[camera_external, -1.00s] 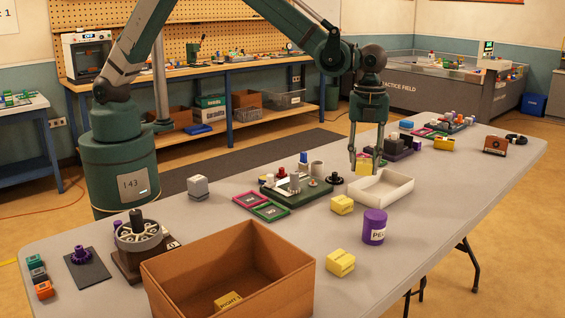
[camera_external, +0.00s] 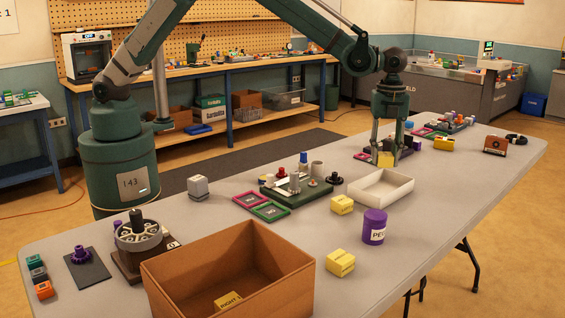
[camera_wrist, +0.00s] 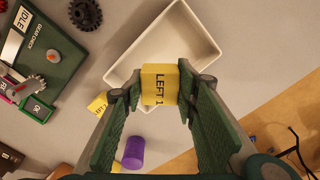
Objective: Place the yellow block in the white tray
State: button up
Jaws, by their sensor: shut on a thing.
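My gripper (camera_external: 385,156) is shut on a yellow block (camera_wrist: 160,85) marked "LEFT 1", which sits between the fingertips in the wrist view. In the external view the held block (camera_external: 384,160) shows low between the fingers, just above the tray's back edge in the picture. The white tray (camera_external: 365,200) is shallow, open and looks empty. In the wrist view the tray (camera_wrist: 190,40) lies beyond the block, which covers part of it. I cannot tell the block's exact height.
A purple cylinder (camera_external: 374,227) stands in front of the tray. A green gear board (camera_external: 296,193) lies left. A cardboard box (camera_external: 228,262) stands at the front.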

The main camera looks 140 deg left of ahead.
send_over(381, 192)
jog(key=shift+d+f+b, duration=0.15)
jog(key=shift+f+b, duration=0.15)
jog(key=shift+f, duration=2.7)
jog(key=shift+f, duration=1.85)
jog(key=shift+f+b, duration=0.15)
jog(key=shift+b, duration=0.15)
jog(key=o, duration=0.9)
jog(key=shift+r, duration=0.2)
notch_tip(381, 192, up, 12)
jog(key=shift+p, duration=0.65)
